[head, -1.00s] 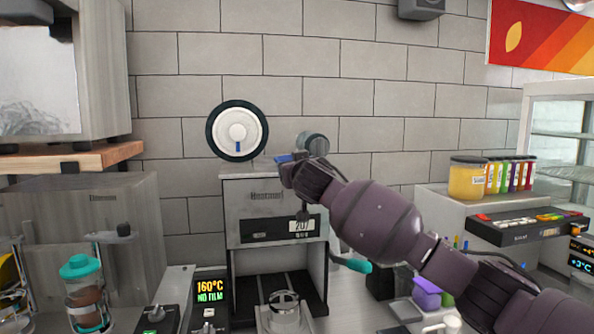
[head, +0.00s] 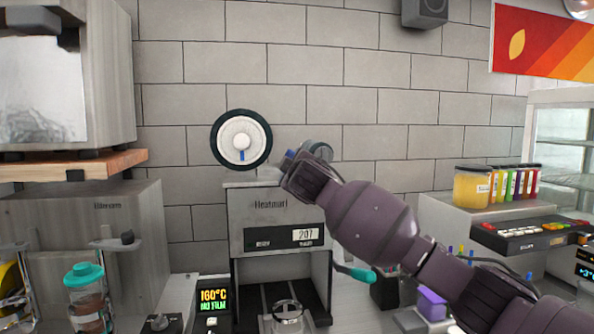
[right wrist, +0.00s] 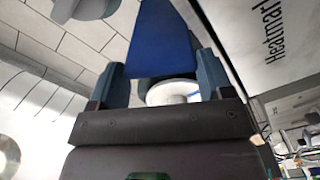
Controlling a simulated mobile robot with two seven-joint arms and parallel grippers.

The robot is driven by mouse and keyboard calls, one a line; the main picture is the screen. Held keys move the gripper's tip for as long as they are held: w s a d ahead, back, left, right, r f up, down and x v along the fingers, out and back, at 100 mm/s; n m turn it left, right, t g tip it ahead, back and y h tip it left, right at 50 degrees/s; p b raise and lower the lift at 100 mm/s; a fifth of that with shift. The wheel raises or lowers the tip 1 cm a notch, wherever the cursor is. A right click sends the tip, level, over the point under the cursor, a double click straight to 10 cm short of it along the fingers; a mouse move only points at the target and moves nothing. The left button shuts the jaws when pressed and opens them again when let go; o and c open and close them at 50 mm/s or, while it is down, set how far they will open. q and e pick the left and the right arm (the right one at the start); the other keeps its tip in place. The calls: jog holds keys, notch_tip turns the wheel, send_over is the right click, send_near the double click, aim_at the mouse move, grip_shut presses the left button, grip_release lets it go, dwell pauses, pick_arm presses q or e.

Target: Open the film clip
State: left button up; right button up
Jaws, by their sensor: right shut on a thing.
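The cup sealer (head: 262,215), marked Heatmart, stands at mid-picture in the head view. A white reel with a dark rim (head: 229,128) is above it at the back, with a small blue mark near its hub. My right gripper (head: 290,160) is over the sealer's top, right of the reel. In the right wrist view its fingers (right wrist: 163,84) are closed on a blue flat piece (right wrist: 163,40), which looks like the film clip. The clip's far end runs out of that view. A white round part (right wrist: 172,91) shows behind it. My left gripper is not in view.
A display (head: 213,300) reading 160°C and NO FILM stands left of the sealer. A teal-tipped lever (head: 360,274) sticks out at its right, below my right arm. A teal-lidded jar (head: 84,290) is at lower left. A tiled wall is close behind.

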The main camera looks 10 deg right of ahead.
jog(key=shift+a+r+n, duration=0.2)
jog(key=shift+a+n, duration=0.05)
jog(key=shift+n, duration=0.85)
jog(key=o, duration=0.9)
pick_arm(q)
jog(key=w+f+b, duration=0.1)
jog(key=b, duration=0.1)
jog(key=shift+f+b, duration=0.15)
jog(key=shift+b, duration=0.25)
pick_arm(e)
jog(key=s, duration=1)
jog(key=shift+s, duration=0.4)
jog(key=shift+s+f, duration=0.1)
jog(key=shift+f, duration=0.05)
